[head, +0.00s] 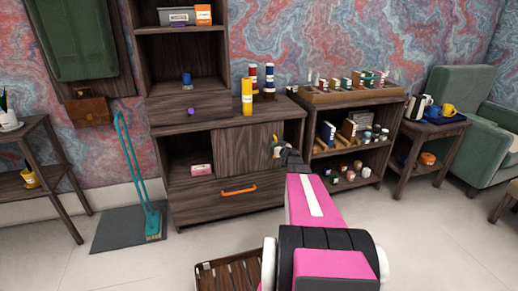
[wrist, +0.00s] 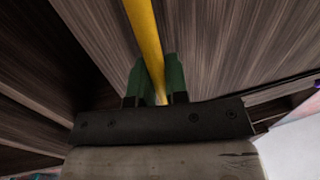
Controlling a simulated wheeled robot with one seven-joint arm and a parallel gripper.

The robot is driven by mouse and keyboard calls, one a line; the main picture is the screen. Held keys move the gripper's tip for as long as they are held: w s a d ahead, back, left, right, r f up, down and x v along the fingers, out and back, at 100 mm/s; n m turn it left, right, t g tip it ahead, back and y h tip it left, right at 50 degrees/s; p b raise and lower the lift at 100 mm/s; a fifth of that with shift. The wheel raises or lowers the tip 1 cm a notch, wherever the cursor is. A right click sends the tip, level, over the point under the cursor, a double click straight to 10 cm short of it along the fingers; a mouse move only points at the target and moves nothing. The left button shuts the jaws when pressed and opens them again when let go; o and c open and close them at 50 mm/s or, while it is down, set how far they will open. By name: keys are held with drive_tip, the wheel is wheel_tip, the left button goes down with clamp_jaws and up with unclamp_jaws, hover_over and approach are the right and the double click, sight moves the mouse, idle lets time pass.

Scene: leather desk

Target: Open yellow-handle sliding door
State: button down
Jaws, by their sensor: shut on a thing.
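The sliding door (head: 245,138) is a dark wood-grain panel covering the right part of the cabinet's upper compartment. The left part of that compartment is open. The yellow handle (wrist: 144,30) is a long bar on the wood-grain panel in the wrist view. My gripper (wrist: 157,84) has green fingers on both sides of the bar and is shut on it. In the head view my gripper (head: 278,147) is at the door's right side, where my arm partly hides the handle.
A small pink-and-white box (head: 201,169) lies in the open compartment. A drawer with an orange handle (head: 239,191) is below. Yellow, red and blue bottles stand on top, including a yellow bottle (head: 246,96). A shelf unit (head: 347,150) stands close on the right.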

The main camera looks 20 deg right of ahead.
drive_tip(key=d, duration=1)
drive_tip(key=c, duration=1.1)
unclamp_jaws()
drive_tip(key=shift+c, duration=0.2)
drive_tip(key=shift+s, duration=0.15)
drive_tip(key=s+d, duration=0.2)
drive_tip(key=s, duration=0.8)
drive_tip(key=shift+s, duration=0.2)
drive_tip(key=shift+a, duration=0.1)
